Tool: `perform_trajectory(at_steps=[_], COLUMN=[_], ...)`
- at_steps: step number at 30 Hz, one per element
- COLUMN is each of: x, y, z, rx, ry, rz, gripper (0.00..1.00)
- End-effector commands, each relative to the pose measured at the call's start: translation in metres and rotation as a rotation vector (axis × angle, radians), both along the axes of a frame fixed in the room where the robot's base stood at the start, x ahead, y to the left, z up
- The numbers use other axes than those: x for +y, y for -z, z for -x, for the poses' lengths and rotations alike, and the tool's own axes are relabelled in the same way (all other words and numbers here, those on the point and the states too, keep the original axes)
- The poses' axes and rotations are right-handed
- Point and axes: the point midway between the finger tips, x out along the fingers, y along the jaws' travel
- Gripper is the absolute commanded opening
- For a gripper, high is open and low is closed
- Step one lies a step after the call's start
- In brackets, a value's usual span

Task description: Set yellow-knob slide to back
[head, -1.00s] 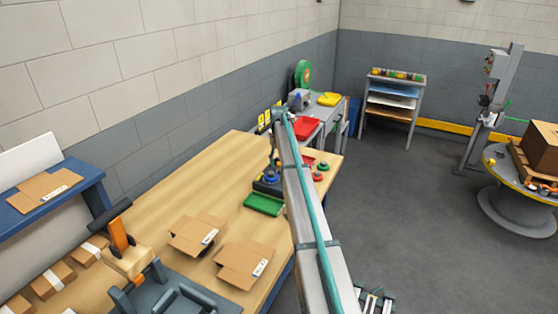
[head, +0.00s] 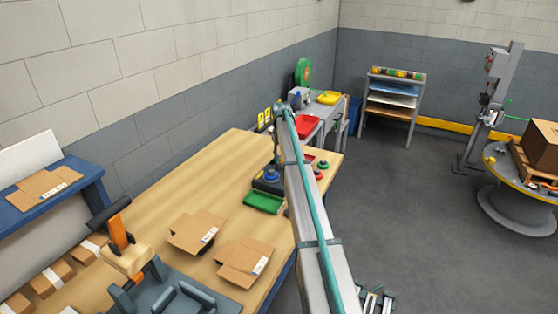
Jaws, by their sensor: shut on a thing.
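My arm reaches over the wooden workbench (head: 190,185), and its end drops to a dark device (head: 262,186) with a round blue part (head: 271,174). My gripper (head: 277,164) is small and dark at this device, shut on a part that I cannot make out. No yellow knob can be picked out on the device, and the slide's position cannot be read. The gripper and arm cover part of the device.
Red and green knobs (head: 320,170) stand right of the arm.

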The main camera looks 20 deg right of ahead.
Motion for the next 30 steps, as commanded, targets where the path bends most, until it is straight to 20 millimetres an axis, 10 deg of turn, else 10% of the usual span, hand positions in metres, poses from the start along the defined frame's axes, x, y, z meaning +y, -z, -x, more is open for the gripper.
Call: perform_trajectory(at_steps=[10, 11, 15, 30], x=[-0.013, -0.013, -0.013, -0.012], y=[-0.001, -0.001, -0.001, -0.015], z=[-0.012, -0.012, -0.011, -0.01], rx=[-0.006, -0.006, -0.005, -0.003], ry=[0.0, 0.0, 0.0, 0.0], rz=[0.004, 0.004, 0.002, 0.001], gripper=[0.0, 0.28, 0.51, 0.52])
